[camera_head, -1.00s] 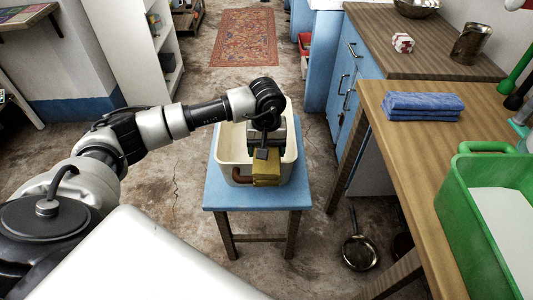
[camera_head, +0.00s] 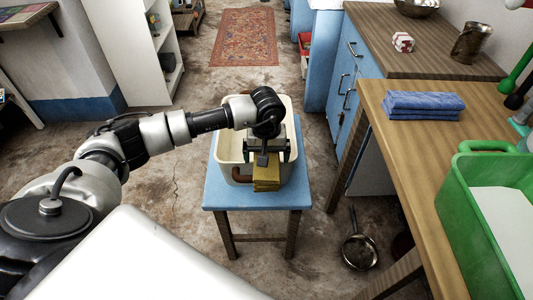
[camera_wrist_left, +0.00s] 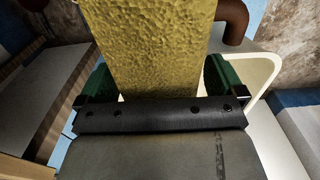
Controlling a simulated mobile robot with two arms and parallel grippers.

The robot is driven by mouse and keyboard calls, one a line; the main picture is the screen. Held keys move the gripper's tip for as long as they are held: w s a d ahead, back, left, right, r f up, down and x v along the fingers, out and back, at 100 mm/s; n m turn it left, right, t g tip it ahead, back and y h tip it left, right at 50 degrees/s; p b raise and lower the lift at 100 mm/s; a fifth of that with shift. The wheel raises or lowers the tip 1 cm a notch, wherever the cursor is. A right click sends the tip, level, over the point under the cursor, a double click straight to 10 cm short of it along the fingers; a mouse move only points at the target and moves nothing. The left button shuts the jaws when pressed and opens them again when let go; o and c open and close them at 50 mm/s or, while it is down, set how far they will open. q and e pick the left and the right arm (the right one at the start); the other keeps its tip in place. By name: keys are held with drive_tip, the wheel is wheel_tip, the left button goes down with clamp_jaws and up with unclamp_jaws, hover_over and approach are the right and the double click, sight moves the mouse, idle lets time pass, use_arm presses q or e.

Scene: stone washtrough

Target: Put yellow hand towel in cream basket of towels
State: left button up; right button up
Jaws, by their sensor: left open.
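The yellow hand towel (camera_head: 267,180) is a folded block at the front rim of the cream basket (camera_head: 287,175). I cannot tell whether it rests on the rim or inside. The basket stands on a blue stool and has brown handles; much of its inside is hidden by my arm. My left gripper (camera_head: 267,155) is over the front of the basket, with its jaws open around the towel. In the left wrist view the towel (camera_wrist_left: 150,45) lies between the two green-padded fingers (camera_wrist_left: 156,80). My right gripper is out of view.
The blue stool (camera_head: 222,196) has a bare strip in front of the basket. At the right, a wooden counter (camera_head: 410,150) holds a folded blue towel (camera_head: 423,104) and a green tub (camera_head: 470,215). A pan (camera_head: 358,250) is low beside the stool.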

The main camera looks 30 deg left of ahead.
use_arm(q)
drive_tip(key=shift+r, duration=0.1)
wheel_tip(320, 180, up, 2)
drive_tip(key=shift+w+r, duration=0.1)
drive_tip(key=shift+r, duration=0.05)
wheel_tip(320, 180, up, 8)
drive_tip(key=shift+r, duration=0.15)
drive_tip(key=shift+r+p, duration=0.3)
drive_tip(key=shift+r, duration=0.4)
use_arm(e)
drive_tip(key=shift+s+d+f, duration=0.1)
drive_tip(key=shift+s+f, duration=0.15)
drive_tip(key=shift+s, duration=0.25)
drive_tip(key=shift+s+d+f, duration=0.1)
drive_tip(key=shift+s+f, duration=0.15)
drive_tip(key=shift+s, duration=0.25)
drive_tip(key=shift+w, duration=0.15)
